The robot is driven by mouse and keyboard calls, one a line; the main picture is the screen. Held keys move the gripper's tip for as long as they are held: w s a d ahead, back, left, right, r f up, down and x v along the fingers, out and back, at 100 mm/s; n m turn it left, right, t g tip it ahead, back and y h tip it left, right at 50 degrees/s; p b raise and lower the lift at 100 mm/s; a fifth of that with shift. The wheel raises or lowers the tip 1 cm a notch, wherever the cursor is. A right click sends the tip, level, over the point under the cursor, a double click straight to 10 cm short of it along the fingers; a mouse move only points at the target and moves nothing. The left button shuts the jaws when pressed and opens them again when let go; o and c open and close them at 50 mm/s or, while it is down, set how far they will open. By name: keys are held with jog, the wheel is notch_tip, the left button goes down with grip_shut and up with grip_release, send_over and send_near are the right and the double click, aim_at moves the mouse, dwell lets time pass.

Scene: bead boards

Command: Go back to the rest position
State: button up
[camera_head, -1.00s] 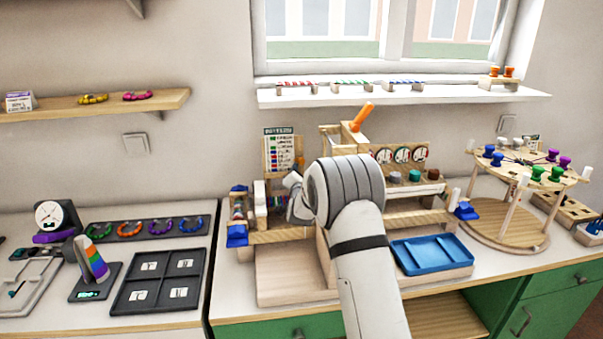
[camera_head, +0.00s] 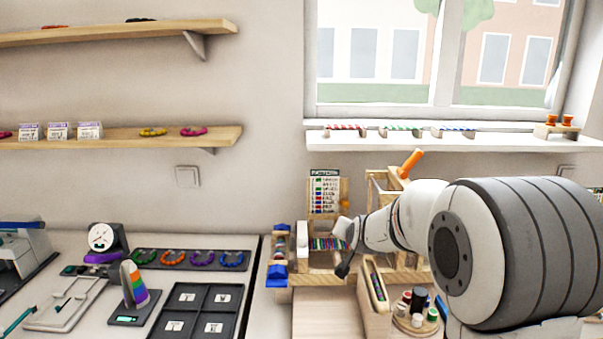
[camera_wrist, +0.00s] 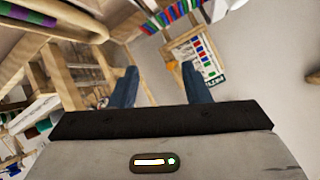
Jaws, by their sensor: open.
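My gripper (camera_head: 345,250) is at the left end of my white and grey arm, in front of the wooden bead loom stand (camera_head: 350,282). In the wrist view its two blue-grey fingers (camera_wrist: 160,78) are spread apart with nothing between them. A row of coloured beads (camera_head: 325,244) lies just left of the gripper. The colour chart (camera_head: 324,191) stands behind it and also shows beyond the fingers in the wrist view (camera_wrist: 199,55). My arm hides much of the right part of the stand.
A black four-part tray (camera_head: 203,312), a scale-like dial (camera_head: 103,237) and a rack of coloured rings (camera_head: 190,260) are on the left table. Small pots (camera_head: 418,308) stand on a round holder below my arm. A wooden shelf (camera_head: 120,138) and the window sill (camera_head: 400,142) are above.

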jog(key=s+d+f+n+g, duration=0.1)
jog(key=s+g, duration=0.3)
jog(key=s, duration=1.4)
jog(key=s+d+f+n+g, duration=0.1)
jog(key=s+n+g, duration=0.3)
jog(key=s, duration=1.4)
jog(key=shift+s+f+g, duration=0.25)
jog(key=shift+f+g, duration=0.15)
jog(key=shift+f, duration=0.3)
